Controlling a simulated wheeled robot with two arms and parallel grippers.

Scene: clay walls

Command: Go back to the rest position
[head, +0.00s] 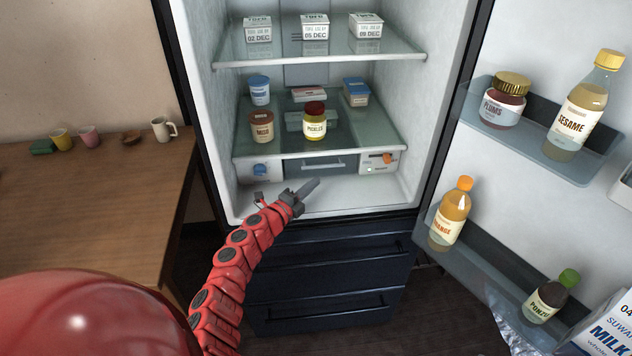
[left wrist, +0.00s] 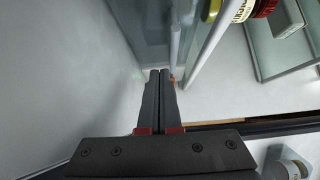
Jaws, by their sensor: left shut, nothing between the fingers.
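My left gripper (head: 306,188) is at the end of my red segmented arm, at the open fridge's bottom compartment, below the lower glass shelf (head: 318,140). In the left wrist view its two dark fingers (left wrist: 160,75) are together with nothing between them. The fridge (head: 410,190) stands open, and the gripper is just in front of or inside its lower opening; the exact depth is hard to tell. My right gripper is not in view.
The fridge door (head: 462,140) is open on the right, with bottles and a jar on its racks. Jars and tubs, including pickles (head: 314,122), stand on the lower shelf. Tofu packs (head: 315,27) are above. A wooden table (head: 90,205) with cups is at left.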

